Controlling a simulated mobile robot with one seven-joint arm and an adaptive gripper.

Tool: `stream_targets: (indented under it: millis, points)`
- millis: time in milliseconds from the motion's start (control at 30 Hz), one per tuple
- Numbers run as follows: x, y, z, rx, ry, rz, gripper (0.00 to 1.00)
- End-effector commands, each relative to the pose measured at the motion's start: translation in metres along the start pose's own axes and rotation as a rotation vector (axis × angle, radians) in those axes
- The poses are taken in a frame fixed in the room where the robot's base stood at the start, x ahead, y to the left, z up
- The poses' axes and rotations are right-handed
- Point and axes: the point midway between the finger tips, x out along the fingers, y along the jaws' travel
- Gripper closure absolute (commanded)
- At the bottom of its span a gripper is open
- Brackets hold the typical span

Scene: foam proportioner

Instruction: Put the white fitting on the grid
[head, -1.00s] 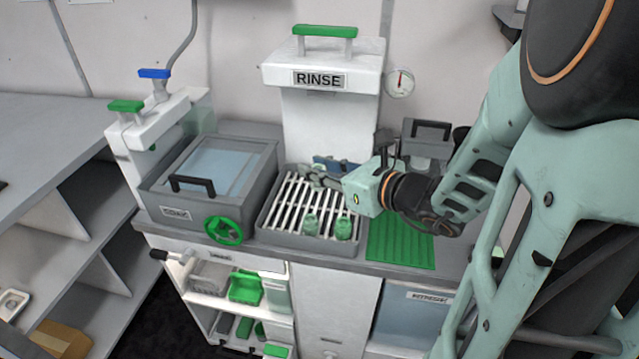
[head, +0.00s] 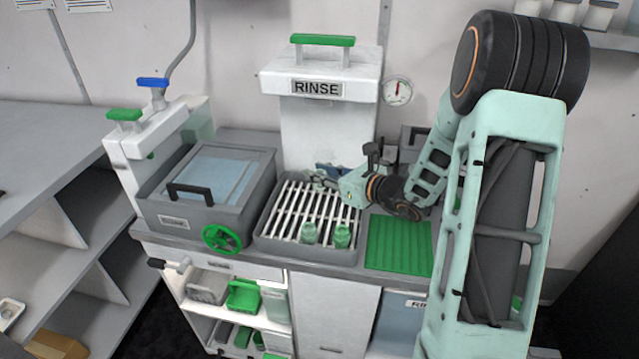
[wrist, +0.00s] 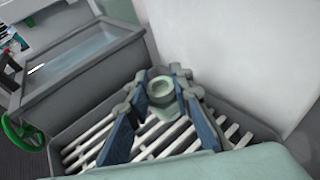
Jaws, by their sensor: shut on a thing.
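The white fitting (wrist: 161,92) shows pale and ring-topped between my fingers in the wrist view. My gripper (wrist: 158,105) is shut on it, with blue pads on either side. In the head view my gripper (head: 322,178) is over the back of the grid (head: 290,207), a rack of white bars in a grey tray below the RINSE unit. The fitting is mostly hidden there by the fingers. I cannot tell whether its base touches the bars.
Two green fittings (head: 309,234) (head: 342,236) stand on the grid's front right part. A lidded grey tank (head: 205,190) with a green handwheel (head: 221,239) is left of it. A ribbed green mat (head: 399,243) lies to the right, clear. The RINSE unit (head: 326,130) rises behind.

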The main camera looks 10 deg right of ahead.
Motion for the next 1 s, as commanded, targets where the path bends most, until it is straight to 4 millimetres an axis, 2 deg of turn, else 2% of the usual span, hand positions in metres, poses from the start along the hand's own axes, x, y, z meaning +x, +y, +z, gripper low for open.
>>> stream_targets:
  millis: [200,400,800,833,1000]
  points:
    - [0.008,-0.006,-0.009,0.0,0.001,0.0,0.98]
    - [0.016,-0.005,-0.035,0.002,0.002,0.001,0.98]
    - [0.017,-0.005,-0.04,-0.001,0.0,0.0,0.98]
    - [0.017,-0.005,-0.04,-0.001,0.0,0.0,0.78]
    - [0.017,-0.005,-0.039,-0.001,0.001,0.0,0.62]
